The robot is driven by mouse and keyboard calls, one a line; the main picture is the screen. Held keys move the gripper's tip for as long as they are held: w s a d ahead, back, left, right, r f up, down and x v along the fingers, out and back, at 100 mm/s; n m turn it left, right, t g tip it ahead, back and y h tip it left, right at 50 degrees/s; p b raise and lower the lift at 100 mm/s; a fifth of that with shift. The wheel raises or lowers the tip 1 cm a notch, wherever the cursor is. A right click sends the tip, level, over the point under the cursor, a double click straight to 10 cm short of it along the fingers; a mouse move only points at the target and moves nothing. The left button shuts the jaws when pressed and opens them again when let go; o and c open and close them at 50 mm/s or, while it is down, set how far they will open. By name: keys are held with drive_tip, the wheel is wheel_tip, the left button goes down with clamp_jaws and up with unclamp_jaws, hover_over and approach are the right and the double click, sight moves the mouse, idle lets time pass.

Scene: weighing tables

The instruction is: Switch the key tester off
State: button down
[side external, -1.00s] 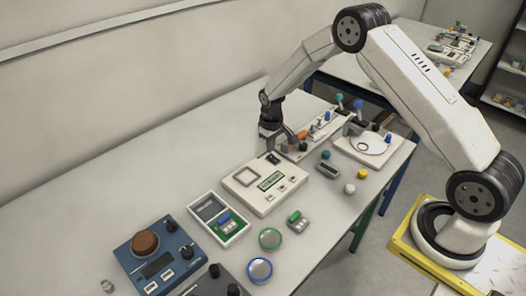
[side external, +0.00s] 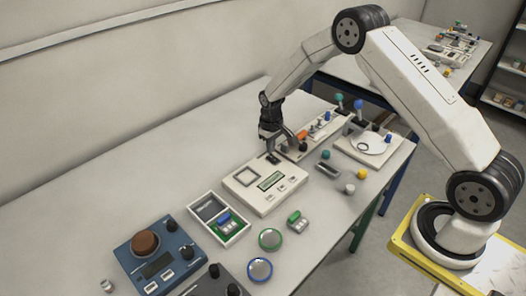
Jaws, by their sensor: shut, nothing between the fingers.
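A cream-coloured device (side external: 254,199) with a square recess, a small display and several buttons lies on the table, and appears to be the key tester. A small dark switch or slot (side external: 273,158) sits at its far end. My gripper (side external: 272,153) is shut and empty, pointing down with its fingertips at or just above that dark part. Whether they touch it cannot be told. The lettering on the display (side external: 270,181) is too small to read.
A blue device with a brown knob (side external: 146,243) stands at the front left, beside a tray of green and blue pieces (side external: 204,206). Round tins (side external: 270,239) and a small green-topped block (side external: 298,222) lie nearby. A white device with a round plate (side external: 372,143) stands behind right. The table's left side is clear.

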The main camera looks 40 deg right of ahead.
sight(271, 158)
drive_tip(key=shift+f, duration=1)
idle(0.8)
drive_tip(key=shift+r, duration=3.45)
drive_tip(key=shift+r, duration=0.1)
drive_tip(key=s+a+r+t, duration=0.1)
drive_tip(key=s+a+r, duration=0.1)
drive_tip(key=s, duration=0.5)
drive_tip(key=s+a+r, duration=0.3)
drive_tip(key=s+r, duration=0.1)
drive_tip(key=s, duration=0.4)
drive_tip(key=s+a+r+t, duration=0.1)
drive_tip(key=s+r, duration=0.3)
drive_tip(key=s, duration=0.4)
drive_tip(key=shift+a+t, duration=0.3)
drive_tip(key=shift+a, duration=0.45)
drive_tip(key=shift+s, duration=0.1)
